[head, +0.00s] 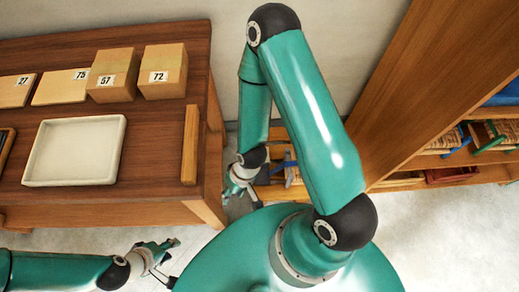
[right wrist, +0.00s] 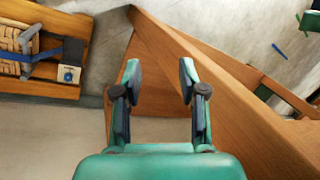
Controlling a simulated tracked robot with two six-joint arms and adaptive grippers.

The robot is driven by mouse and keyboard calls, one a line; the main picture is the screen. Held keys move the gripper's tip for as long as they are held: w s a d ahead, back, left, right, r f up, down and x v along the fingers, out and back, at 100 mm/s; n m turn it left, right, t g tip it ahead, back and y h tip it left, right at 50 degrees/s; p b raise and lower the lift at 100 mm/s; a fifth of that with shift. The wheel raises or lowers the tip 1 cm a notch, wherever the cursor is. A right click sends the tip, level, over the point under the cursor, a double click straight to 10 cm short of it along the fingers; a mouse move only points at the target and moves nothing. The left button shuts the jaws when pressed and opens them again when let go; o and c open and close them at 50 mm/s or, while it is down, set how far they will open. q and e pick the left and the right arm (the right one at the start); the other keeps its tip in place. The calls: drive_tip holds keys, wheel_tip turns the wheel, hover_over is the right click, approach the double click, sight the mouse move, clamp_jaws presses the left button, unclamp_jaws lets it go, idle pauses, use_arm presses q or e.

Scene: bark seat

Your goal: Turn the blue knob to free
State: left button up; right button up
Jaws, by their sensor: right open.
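The blue knob (right wrist: 68,76) sits on a small pale plate on a wooden frame, at the left of the right wrist view. I cannot read its setting. Beside it is a woven bark seat (right wrist: 17,42) with a blue strap across it. My right gripper (right wrist: 157,75) is open and empty, to the right of the knob and apart from it. In the head view the right gripper (head: 238,183) hangs beside the table's right side. My left gripper (head: 174,262) is open and empty, in front of the table. The knob cannot be made out in the head view.
The wooden table (head: 150,210) holds a white tray (head: 75,150), a wooden bar (head: 190,145) and several numbered boxes. A tall wooden shelf (head: 420,80) with small woven stools stands at the right. A wooden panel (right wrist: 215,100) is close to the right gripper.

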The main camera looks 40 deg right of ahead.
drive_tip(key=shift+o, duration=1.7)
drive_tip(key=shift+w+f+b, duration=0.2)
drive_tip(key=shift+f+b, duration=0.1)
drive_tip(key=shift+b, duration=0.05)
drive_tip(key=w+d+f+m+b, duration=0.3)
drive_tip(key=w+d+f+b, duration=0.3)
drive_tip(key=f+b, duration=0.4)
drive_tip(key=w+d+f+m+b, duration=0.35)
drive_tip(key=w+f+b, duration=0.35)
drive_tip(key=f+b, duration=0.3)
drive_tip(key=w+d+f+m+h+b, duration=0.1)
drive_tip(key=w+d+f+m+b, duration=0.15)
drive_tip(key=d+b, duration=0.35)
drive_tip(key=w+d+f+m+h+b, duration=0.2)
drive_tip(key=d+f+b, duration=0.25)
drive_tip(key=d, duration=0.35)
drive_tip(key=w+d+f+m+h+b, duration=0.1)
drive_tip(key=w+d+f+m+b, duration=0.15)
drive_tip(key=d+b, duration=0.4)
drive_tip(key=shift+g, duration=0.3)
drive_tip(key=f+b, duration=0.1)
drive_tip(key=f, duration=0.4)
drive_tip(key=f+b, duration=0.2)
drive_tip(key=f, duration=0.4)
drive_tip(key=f+b, duration=0.1)
drive_tip(key=f, duration=0.5)
drive_tip(key=shift+s+d+b, duration=0.25)
drive_tip(key=shift+s+b, duration=0.1)
